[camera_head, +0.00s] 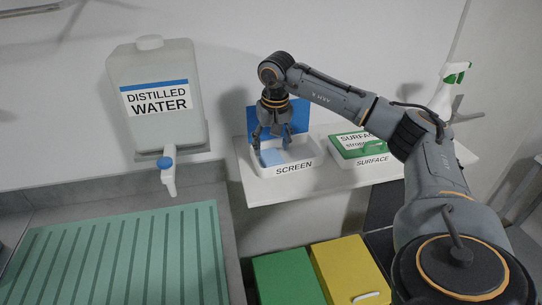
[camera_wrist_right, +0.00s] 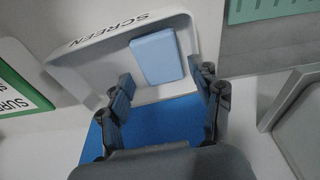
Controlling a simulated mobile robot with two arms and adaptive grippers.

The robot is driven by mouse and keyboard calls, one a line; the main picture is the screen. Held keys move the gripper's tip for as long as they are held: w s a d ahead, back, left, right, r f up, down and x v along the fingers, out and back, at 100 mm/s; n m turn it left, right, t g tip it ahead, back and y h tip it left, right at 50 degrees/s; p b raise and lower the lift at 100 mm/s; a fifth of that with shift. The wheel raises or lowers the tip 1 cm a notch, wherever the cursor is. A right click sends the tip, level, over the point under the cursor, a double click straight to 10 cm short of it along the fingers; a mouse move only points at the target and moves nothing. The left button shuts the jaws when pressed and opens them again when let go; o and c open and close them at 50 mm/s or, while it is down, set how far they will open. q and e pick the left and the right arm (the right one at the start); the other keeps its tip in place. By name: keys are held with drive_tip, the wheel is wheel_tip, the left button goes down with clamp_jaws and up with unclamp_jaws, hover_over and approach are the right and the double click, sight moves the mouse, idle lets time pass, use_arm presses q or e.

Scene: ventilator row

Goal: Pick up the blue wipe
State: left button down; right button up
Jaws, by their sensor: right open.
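The blue wipe (camera_head: 271,157) lies in the white tray labelled SCREEN (camera_head: 294,169) on the shelf; it looks like a small light-blue folded block. My right gripper (camera_head: 272,142) is over this tray, pointing down, open and empty. In the right wrist view the wipe (camera_wrist_right: 157,56) lies on the tray floor ahead of the fingertips, beyond the gap between the two fingers (camera_wrist_right: 165,82). The fingers do not appear to touch it. In the head view the gripper partly covers the wipe and the tray. My left gripper is not in view.
A green-lidded SURFACE box (camera_head: 361,145) stands right of the tray on the white shelf (camera_head: 440,164). A blue panel (camera_head: 299,113) is behind the tray. A distilled water jug (camera_head: 158,95) and spray bottle (camera_head: 447,90) flank them. Green (camera_head: 288,277) and yellow (camera_head: 347,268) bins are below.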

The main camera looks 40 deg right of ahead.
sight(271, 156)
wheel_tip(271, 156, down, 2)
drive_tip(key=shift+d+f+p, duration=0.1)
drive_tip(key=shift+p, duration=0.2)
drive_tip(key=shift+w+f, duration=0.1)
drive_tip(key=shift+f, duration=0.4)
drive_tip(key=shift+c, duration=0.5)
drive_tip(key=c, duration=0.6)
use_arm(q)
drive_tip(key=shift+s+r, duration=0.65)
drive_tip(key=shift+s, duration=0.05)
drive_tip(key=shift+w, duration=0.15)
